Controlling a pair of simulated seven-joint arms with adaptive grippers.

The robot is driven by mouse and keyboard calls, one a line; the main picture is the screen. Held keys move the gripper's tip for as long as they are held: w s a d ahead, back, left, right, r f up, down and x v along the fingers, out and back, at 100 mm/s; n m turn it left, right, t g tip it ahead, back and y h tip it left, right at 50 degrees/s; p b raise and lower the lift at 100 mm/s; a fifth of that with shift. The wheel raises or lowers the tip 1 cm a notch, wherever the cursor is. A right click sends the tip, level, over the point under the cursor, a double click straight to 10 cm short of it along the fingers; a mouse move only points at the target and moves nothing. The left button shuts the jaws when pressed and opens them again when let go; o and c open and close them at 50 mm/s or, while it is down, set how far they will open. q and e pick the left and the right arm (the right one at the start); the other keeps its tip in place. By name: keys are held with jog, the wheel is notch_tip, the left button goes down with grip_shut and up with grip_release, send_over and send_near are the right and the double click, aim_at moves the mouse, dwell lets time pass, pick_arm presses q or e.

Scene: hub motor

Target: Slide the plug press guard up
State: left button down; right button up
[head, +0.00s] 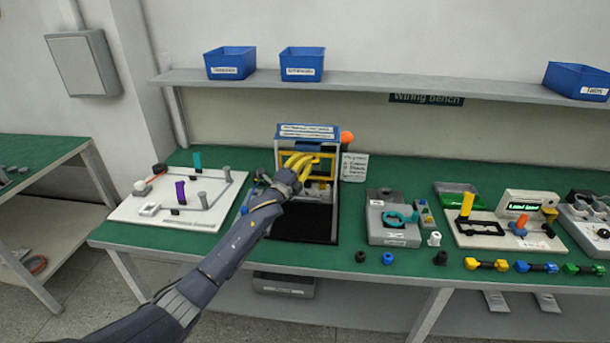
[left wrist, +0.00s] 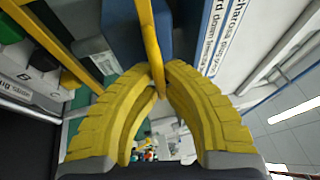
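The plug press (head: 308,130) stands at the back middle of the bench, a grey box with a blue top and white labels. Its guard (head: 329,164) is a yellow frame across the upper front of the press. Below the frame, small parts inside the press show. My left gripper (head: 300,164) reaches in from the left with its yellow fingers at the guard. In the left wrist view, the fingertips close on both sides of a yellow bar of the guard (left wrist: 152,45) and appear to touch it. The fingers hide part of the frame in the head view. My right gripper is not in view.
An orange ball (head: 347,137) sits at the press's upper right, and an instruction card (head: 354,167) stands beside it. A white board with pegs (head: 150,208) lies left of the press. A grey fixture (head: 385,226) stands right. The shelf (head: 400,88) with blue bins runs above.

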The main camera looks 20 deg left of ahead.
pick_arm(q)
notch_tip(320, 180, up, 3)
jog(key=shift+r, duration=0.1)
jog(key=c, duration=1.5)
grip_release()
jog(key=v, duration=1.2)
jog(key=shift+w+f, duration=0.1)
jog(key=shift+f, duration=0.1)
